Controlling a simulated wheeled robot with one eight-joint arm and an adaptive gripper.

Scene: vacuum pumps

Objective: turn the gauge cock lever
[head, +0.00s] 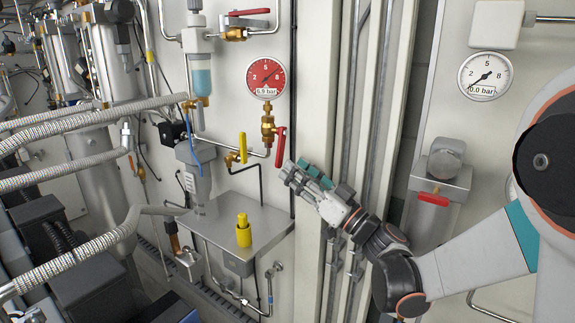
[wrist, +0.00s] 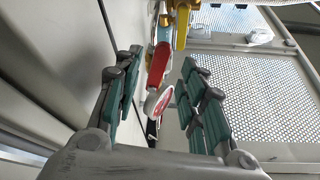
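The gauge cock lever (head: 280,147) is red and hangs roughly vertical beside a brass cock (head: 267,128), under the red-faced gauge (head: 266,77) that reads 6.9 bar. My gripper (head: 296,174) is just below and slightly right of the lever in the head view. In the wrist view my gripper (wrist: 162,60) has its teal-padded fingers spread apart. The red lever (wrist: 158,65) shows between them, with no finger seen touching it. Its depth from the fingertips is hard to judge. The gauge (wrist: 157,102) also shows between the fingers.
A yellow lever (head: 243,147) is close left of the red one. A metal shelf (head: 215,232) with a yellow knob (head: 243,231) is below. Vertical rails (head: 350,100) run to the right. Another red lever (head: 247,12) is above. A second gauge (head: 485,76) reads 0.0 bar.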

